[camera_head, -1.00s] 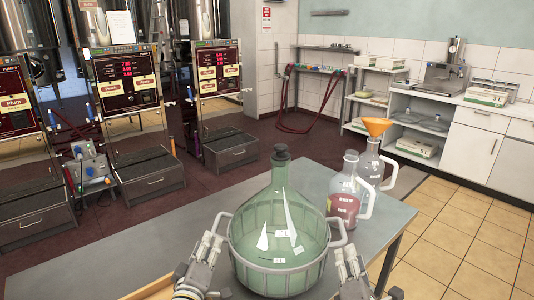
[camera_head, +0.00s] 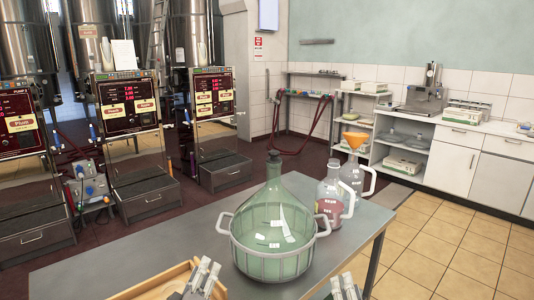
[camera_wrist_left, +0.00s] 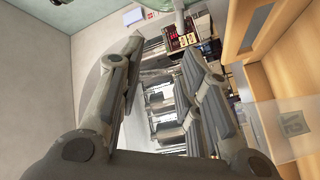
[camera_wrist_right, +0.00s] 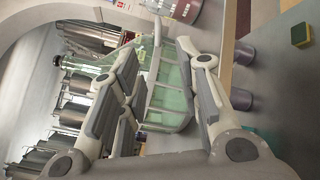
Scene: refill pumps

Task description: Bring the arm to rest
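The green glass demijohn (camera_head: 274,195) with a dark stopper stands upright on the grey table (camera_head: 165,245). Its lower part sits in a pale, two-handled basket (camera_head: 272,264). My left gripper (camera_head: 206,270) is at the bottom of the head view, left of and nearer than the basket, apart from it. Its fingers are spread and empty in the left wrist view (camera_wrist_left: 165,60). My right gripper (camera_head: 342,283) is at the bottom edge, right of and nearer than the basket. Its fingers are spread in the right wrist view (camera_wrist_right: 160,55), with the demijohn beyond them. Both arms are mostly out of the head view.
A wooden tray (camera_head: 150,285) lies beside my left gripper. Behind the demijohn stand a flask with red liquid (camera_head: 330,199) and a flask with an orange funnel (camera_head: 354,142). Pump units (camera_head: 127,107) line the back left. The table's left part is clear.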

